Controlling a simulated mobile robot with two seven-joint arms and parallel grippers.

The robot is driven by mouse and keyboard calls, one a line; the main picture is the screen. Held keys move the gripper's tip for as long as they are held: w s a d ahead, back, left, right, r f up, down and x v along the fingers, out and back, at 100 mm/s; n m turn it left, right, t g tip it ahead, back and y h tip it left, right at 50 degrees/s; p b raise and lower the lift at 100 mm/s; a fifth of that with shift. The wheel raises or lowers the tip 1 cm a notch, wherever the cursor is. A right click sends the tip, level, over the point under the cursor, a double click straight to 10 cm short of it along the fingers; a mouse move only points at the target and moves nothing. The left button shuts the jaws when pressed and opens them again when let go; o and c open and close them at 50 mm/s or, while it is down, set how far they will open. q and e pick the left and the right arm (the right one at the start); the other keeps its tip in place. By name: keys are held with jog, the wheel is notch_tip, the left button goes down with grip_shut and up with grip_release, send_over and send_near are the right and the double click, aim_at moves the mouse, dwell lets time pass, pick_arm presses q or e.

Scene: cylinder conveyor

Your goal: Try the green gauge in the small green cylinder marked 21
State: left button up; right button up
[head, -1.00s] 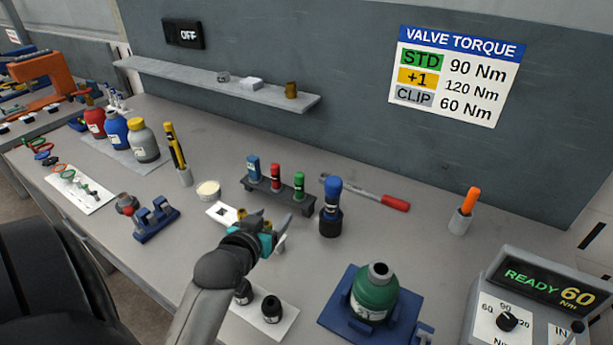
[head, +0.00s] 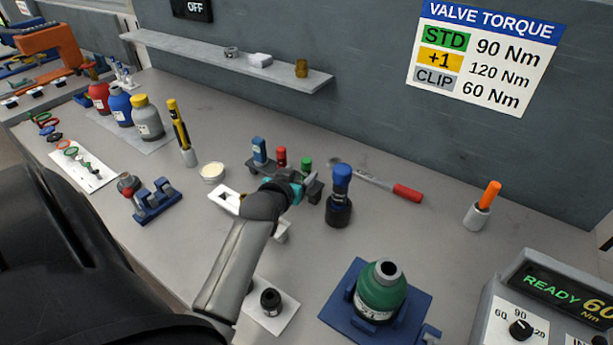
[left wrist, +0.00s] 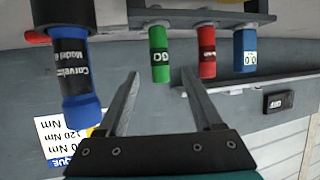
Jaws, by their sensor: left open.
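The green gauge (head: 306,163) stands in the dark rack, partly hidden by my left gripper (head: 300,184). In the left wrist view, where things appear upside down, the green gauge (left wrist: 160,54) hangs from the rack just beyond and between my open fingertips (left wrist: 161,78). The fingers look apart from it and hold nothing. The small green cylinder (head: 381,287) stands upright in a blue cradle (head: 338,310), its dark top opening facing up. Its label is too blurred to read surely. My right gripper is not in view.
The red gauge (head: 281,156) and blue gauge (head: 259,150) share the rack (left wrist: 205,20). A blue-topped black tool (head: 340,200) stands close on the right. A red-handled wrench (head: 405,192) lies behind. A torque display (head: 550,295) is at front right.

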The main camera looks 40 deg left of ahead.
aim_at(305, 169)
pick_arm(q)
jog(key=shift+b+x, duration=0.45)
jog(key=shift+x, duration=2.5)
jog(key=shift+c, duration=0.2)
grip_shut()
